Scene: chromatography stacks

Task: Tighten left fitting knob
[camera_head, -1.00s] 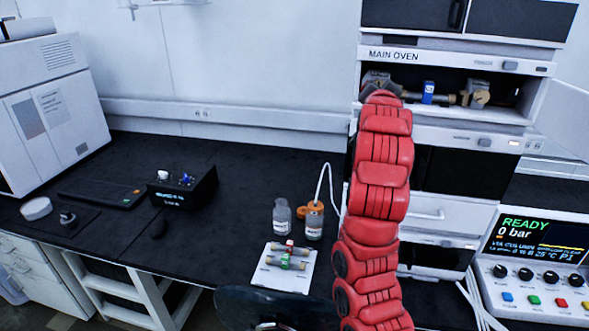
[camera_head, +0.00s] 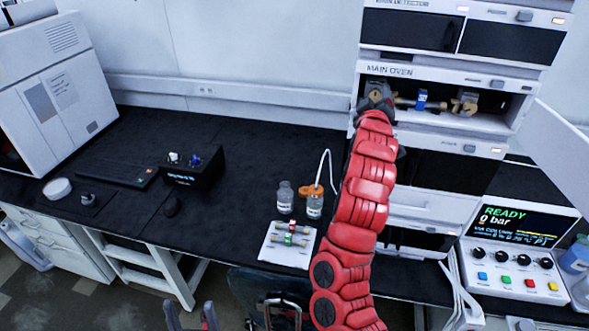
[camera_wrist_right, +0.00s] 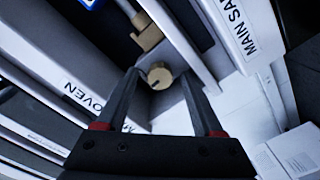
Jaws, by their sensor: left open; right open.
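The MAIN OVEN (camera_head: 440,75) is open at the upper right in the head view. Inside it lies a column with a blue tag (camera_head: 421,100), with a brass fitting (camera_head: 466,102) at its right end. My right gripper (camera_head: 377,92) is at the column's left end, largely hiding the left fitting. In the right wrist view the round brass left fitting knob (camera_wrist_right: 160,75) shows between the open fingertips of my right gripper (camera_wrist_right: 159,74); contact cannot be told. My left gripper (camera_head: 191,314) is open and empty at the bottom edge of the head view, far from the oven.
A white tray (camera_head: 272,256) with columns lies on the black bench. Two bottles (camera_head: 285,197) stand behind it. The control panel (camera_head: 515,265) reads READY, 0 bar. The open oven door (camera_head: 565,150) juts out at the right. A dark stool (camera_head: 255,290) stands below the bench.

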